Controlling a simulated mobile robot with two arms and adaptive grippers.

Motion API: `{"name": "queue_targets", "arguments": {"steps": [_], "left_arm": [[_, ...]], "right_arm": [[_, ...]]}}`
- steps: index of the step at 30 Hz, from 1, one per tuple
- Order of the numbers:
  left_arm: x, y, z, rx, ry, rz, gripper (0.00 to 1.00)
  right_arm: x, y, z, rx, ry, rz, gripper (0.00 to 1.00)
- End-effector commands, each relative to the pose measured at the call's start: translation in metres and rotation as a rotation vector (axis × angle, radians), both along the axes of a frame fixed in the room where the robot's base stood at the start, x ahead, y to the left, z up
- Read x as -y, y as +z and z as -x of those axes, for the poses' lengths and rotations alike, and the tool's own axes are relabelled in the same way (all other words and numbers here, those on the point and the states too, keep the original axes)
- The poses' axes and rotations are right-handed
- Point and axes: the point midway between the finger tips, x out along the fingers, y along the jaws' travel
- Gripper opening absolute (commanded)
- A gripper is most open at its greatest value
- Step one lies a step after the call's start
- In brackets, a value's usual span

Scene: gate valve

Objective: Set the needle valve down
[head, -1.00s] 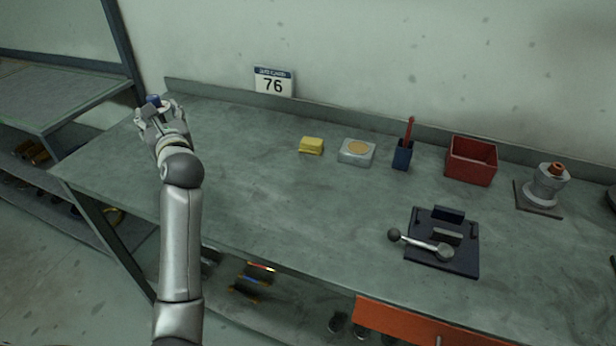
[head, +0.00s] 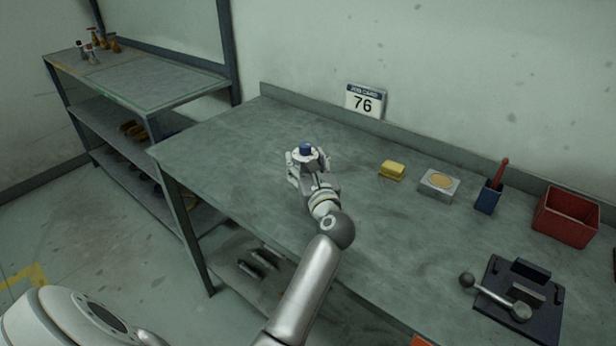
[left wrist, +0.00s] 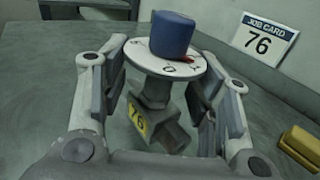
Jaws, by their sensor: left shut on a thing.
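The needle valve has a blue knob, a pale round dial plate and a grey body with a yellow tag reading 76. It shows in the left wrist view (left wrist: 165,70) and, small, in the head view (head: 306,150). My left gripper (head: 307,165) is shut on the valve, with a finger on each side of its body under the dial. In the left wrist view the valve leans somewhat. The gripper is over the left part of the workbench (head: 225,150); whether the valve's base touches the top is hidden. My right gripper is not in view.
A job card reading 76 (head: 364,101) stands at the back. A yellow block (head: 392,170), a tin (head: 439,185), a blue holder (head: 488,198), a red bin (head: 566,217) and a dark fixture (head: 517,298) are to the right. A shelf rack (head: 140,85) stands left. The bench's left end is clear.

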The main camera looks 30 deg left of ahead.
Motion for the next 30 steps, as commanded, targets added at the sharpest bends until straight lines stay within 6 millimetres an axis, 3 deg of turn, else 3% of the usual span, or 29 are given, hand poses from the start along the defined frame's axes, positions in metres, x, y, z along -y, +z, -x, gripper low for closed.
{"name": "queue_targets", "arguments": {"steps": [7, 19, 20, 25, 30], "left_arm": [[0.005, -0.031, -0.001, -0.002, -0.002, -0.004, 0.17], [0.005, -0.039, -0.001, 0.001, -0.002, -0.002, 0.17], [0.005, -0.04, -0.001, -0.001, -0.001, 0.0, 0.57], [0.005, -0.039, -0.001, -0.002, -0.001, -0.001, 0.77], [0.005, -0.039, -0.001, -0.002, -0.001, -0.001, 0.77]], "right_arm": [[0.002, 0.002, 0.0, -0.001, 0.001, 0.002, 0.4], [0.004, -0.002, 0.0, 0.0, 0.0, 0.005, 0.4], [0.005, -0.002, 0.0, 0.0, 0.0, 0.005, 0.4], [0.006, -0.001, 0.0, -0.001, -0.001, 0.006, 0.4], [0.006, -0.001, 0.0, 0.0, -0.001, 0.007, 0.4]]}}
